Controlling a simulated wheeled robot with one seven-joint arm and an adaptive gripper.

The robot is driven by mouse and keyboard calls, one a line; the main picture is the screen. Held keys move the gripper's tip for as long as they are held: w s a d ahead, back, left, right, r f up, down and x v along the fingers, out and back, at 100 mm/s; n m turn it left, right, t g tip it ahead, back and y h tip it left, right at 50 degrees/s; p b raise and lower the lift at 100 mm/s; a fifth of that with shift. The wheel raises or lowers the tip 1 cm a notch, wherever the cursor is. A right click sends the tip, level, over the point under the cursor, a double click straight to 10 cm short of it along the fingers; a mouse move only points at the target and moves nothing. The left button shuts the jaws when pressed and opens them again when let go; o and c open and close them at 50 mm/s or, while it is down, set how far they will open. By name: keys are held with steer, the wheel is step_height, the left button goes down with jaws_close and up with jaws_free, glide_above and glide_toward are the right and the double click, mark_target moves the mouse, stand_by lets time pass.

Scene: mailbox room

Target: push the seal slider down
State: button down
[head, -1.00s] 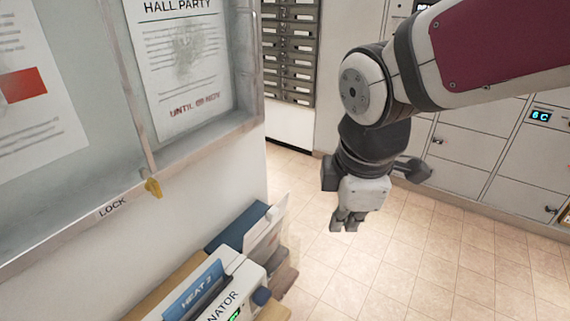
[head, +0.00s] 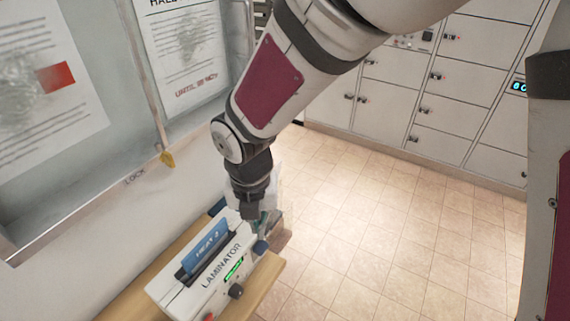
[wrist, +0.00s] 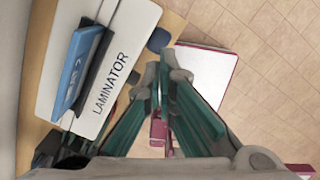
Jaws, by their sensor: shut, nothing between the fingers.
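A white laminator (head: 190,294) stands on a wooden ledge, with a blue "HEAT 2" piece (head: 208,245) standing in its dark top slot. A blue knob (head: 260,247) sits at its far right end and also shows in the wrist view (wrist: 158,40). A dark knob (head: 236,291) is on its front, beside a lit green display (head: 234,268). I cannot tell which part is the seal slider. My gripper (head: 264,226) is at the laminator's far end, just above and behind the blue knob. In the wrist view its fingers (wrist: 166,72) are shut and empty, pointing past the laminator's end.
The wooden ledge (head: 264,290) runs under the laminator along the wall. A glazed notice case with a yellow lock tab (head: 167,158) is at the left. Lockers (head: 400,100) line the back. The tiled floor (head: 380,230) to the right is clear.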

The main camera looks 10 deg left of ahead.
mark_target(261, 249)
steer(key=shift+f, duration=0.1)
steer(key=shift+w+f+b, duration=0.2)
steer(key=shift+f+b, duration=0.45)
steer(key=shift+f, duration=1.05)
steer(key=shift+w+f+b, duration=0.15)
steer(key=shift+f+b, duration=0.45)
steer(key=shift+f, duration=1.05)
steer(key=shift+f, duration=0.1)
steer(key=shift+f+b, duration=1.6)
steer(key=shift+f, duration=1.1)
steer(key=shift+s+d+r+p, duration=0.1)
steer(key=shift+s+r+p, duration=0.3)
steer(key=shift+s, duration=0.4)
steer(key=shift+s+d+r+p, duration=0.1)
steer(key=shift+s+r+p, duration=0.2)
steer(key=shift+s, duration=0.5)
steer(key=shift+w+f, duration=0.1)
